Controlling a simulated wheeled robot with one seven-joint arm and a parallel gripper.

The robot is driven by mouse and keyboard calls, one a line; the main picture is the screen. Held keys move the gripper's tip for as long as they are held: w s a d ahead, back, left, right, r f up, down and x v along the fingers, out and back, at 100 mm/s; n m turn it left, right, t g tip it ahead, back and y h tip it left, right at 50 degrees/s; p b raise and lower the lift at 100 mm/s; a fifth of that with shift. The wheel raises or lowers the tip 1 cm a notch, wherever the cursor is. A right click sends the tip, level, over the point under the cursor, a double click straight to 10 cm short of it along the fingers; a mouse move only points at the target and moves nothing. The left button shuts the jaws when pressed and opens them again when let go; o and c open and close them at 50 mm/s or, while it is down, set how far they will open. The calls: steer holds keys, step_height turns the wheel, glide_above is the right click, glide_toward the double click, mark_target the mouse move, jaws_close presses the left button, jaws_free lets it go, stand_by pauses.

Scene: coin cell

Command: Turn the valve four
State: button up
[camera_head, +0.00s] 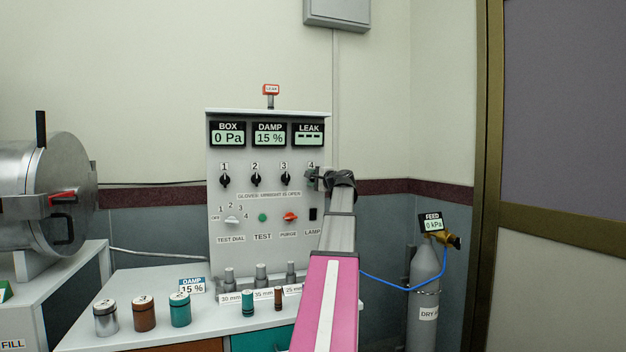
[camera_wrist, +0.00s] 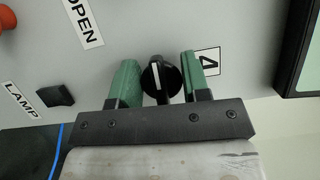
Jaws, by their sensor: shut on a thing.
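The valve four knob (camera_wrist: 160,80) is black with a white line and sits between my gripper's green finger pads. My gripper (camera_wrist: 158,64) is shut on this knob. In the wrist view the white line runs nearly up and down, crosswise to the direction of the 4 label (camera_wrist: 208,62). In the head view my gripper (camera_head: 317,178) is at the panel's right edge and hides most of this knob. Valve knobs one (camera_head: 225,180), two (camera_head: 256,180) and three (camera_head: 286,178) are black and look upright.
The panel (camera_head: 222,255) shows BOX 0 Pa, DAMP 15 % and a dashed LEAK display (camera_head: 308,134). The lamp switch (camera_wrist: 55,95) is below the knob on the panel. Small jars (camera_head: 144,315) stand on the bench. A gas cylinder (camera_head: 424,280) stands at right.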

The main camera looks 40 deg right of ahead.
steer(key=shift+n, duration=0.4)
steer(key=o, duration=0.9)
steer(key=s, duration=0.7)
steer(key=s+d, duration=0.1)
steer(key=s, duration=0.2)
steer(key=shift+s, duration=0.4)
steer(key=shift+s, duration=0.1)
